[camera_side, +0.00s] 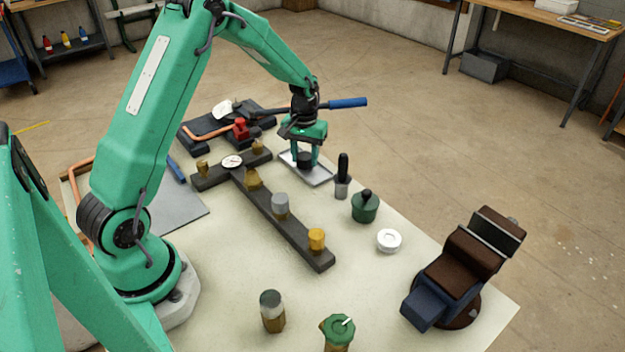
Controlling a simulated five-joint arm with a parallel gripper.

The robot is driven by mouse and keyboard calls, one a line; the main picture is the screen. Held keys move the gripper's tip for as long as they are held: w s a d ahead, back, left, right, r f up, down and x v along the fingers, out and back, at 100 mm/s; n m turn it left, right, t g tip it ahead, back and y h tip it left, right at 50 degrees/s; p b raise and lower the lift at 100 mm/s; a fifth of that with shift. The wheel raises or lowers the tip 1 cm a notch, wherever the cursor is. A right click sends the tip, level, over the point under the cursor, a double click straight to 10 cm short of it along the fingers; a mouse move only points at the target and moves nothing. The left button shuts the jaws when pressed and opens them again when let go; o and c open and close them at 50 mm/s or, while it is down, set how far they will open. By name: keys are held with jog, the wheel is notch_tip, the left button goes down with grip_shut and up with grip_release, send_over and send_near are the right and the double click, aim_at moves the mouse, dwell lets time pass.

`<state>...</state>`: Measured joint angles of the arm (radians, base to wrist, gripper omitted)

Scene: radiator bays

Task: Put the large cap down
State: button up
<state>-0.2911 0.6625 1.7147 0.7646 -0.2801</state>
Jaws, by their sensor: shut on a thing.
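My gripper (307,152) points down over a shallow grey metal tray (320,178) near the far side of the bench. It is shut on a dark round piece (304,160), which looks like the large cap. The fingers stand on either side of it and hide part of it. The cap is over the tray; I cannot tell whether it touches the tray floor.
A dark T-shaped bar (300,240) with several brass and grey fittings lies left of the tray. A black-handled tool (343,175), a green pot (365,207) and a white ring (389,240) stand to the right. A blue-handled tool (347,103) sticks out behind the gripper. A vise (462,265) stands at right.

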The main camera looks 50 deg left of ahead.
aim_at(304, 156)
jog(key=shift+f, duration=0.1)
jog(key=o, duration=1.1)
notch_tip(304, 156, up, 12)
jog(key=shift+r, duration=0.15)
dwell(0.5)
